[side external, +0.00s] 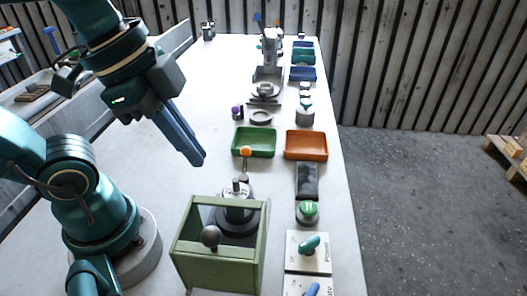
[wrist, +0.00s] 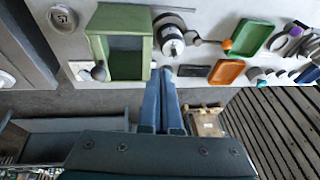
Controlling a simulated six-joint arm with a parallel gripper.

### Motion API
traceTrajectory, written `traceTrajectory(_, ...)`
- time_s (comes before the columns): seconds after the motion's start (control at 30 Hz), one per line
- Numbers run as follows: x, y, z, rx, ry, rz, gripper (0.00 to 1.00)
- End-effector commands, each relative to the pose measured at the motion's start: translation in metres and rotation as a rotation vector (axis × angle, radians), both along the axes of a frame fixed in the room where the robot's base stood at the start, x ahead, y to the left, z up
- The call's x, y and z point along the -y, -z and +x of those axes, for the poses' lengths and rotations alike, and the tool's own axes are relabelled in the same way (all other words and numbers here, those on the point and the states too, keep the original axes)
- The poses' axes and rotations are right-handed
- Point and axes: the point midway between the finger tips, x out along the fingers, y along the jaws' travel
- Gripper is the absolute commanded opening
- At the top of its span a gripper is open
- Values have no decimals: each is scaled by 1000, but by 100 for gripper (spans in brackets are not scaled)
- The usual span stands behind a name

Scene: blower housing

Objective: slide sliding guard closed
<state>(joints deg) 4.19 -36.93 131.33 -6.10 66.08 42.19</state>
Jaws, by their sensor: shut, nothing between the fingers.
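The sliding guard is a green box-like frame (side external: 219,283) with a dark ball knob (side external: 211,236) on its near side. In the wrist view the guard (wrist: 121,16) is at the upper left, with its knob (wrist: 99,72) at its lower left corner. The round housing with a dark base and metal top (side external: 237,190) stands just behind the guard; in the wrist view the housing (wrist: 171,42) sits right beside the guard. My gripper (side external: 200,161) is shut and empty, raised above the table, apart from the guard and knob. Its fingertips also show in the wrist view (wrist: 164,73).
A green tray (side external: 254,153) and an orange tray (side external: 306,156) lie beyond the housing. A green button (side external: 308,210) and switch panels (side external: 294,261) line the right edge. An orange-topped lever (side external: 245,152) stands near the housing. The table's left middle is clear.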

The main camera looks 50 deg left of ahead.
Motion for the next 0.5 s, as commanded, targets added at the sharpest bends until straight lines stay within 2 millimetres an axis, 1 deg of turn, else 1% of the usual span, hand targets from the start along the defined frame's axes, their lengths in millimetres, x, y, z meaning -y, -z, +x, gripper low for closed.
traceTrajectory(0.03,11,-7,-1,-21,160,16,0)
traceTrajectory(0.17,44,-26,-11,-66,630,41,0)
traceTrajectory(0.2,55,-31,-16,-76,780,41,0)
traceTrajectory(0.3,82,-43,-28,-97,1128,26,0)
traceTrajectory(0.4,102,-48,-38,-121,1320,4,0)
traceTrajectory(0.5,114,-46,-42,-143,1380,-4,0)
